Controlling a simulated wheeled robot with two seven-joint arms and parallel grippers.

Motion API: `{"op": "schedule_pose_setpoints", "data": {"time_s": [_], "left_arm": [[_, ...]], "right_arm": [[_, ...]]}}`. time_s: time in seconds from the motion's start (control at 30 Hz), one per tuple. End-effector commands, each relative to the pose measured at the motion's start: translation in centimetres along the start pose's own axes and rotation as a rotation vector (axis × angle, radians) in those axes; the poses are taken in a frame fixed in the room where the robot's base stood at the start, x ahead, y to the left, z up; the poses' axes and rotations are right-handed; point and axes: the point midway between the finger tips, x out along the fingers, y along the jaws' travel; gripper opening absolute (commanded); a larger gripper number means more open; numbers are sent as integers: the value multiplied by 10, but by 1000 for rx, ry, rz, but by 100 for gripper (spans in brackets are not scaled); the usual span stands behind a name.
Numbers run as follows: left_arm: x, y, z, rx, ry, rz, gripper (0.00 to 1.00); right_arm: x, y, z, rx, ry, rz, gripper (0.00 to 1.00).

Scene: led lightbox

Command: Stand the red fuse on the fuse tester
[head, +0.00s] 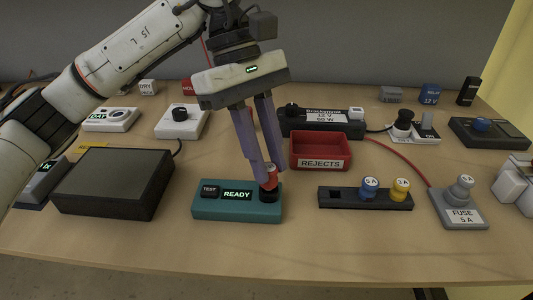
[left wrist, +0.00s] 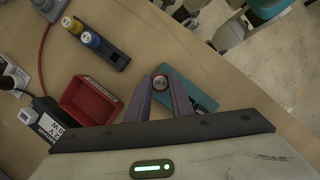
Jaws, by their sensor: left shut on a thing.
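The red fuse (head: 270,177) is upright between the fingertips of my left gripper (head: 262,172), which is shut on it. The fuse is at the dark round socket on the right end of the teal fuse tester (head: 236,214). The tester's display reads READY beside a TEST button. In the left wrist view the fuse's pale top (left wrist: 160,82) shows between the purple fingers, over the tester (left wrist: 203,100). I cannot tell whether the fuse is fully seated in the socket. My right gripper is not in view.
A red REJECTS bin (head: 319,152) stands behind and right of the tester. A black fuse rack (head: 338,203) with blue and yellow fuses lies to the right, beside a grey FUSE 5 A holder (head: 466,218). A dark panel box (head: 112,184) stands left.

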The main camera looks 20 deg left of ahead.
Motion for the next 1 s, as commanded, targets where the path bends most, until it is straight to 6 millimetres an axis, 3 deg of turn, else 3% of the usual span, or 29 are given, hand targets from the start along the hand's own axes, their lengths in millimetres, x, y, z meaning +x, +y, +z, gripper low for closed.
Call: {"op": "schedule_pose_setpoints", "data": {"time_s": [0.4, 0.43, 0.53, 1.0], "left_arm": [[11, 0, -5, 0, 0, 1, 0], [9, 0, -4, 0, 0, 1, 25], [9, 0, -4, 0, 0, 1, 42], [-1, 0, -3, 0, 1, 1, 42]], "right_arm": [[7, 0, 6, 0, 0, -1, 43], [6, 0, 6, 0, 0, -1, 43], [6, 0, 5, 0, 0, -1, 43], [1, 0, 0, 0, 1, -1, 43]]}}
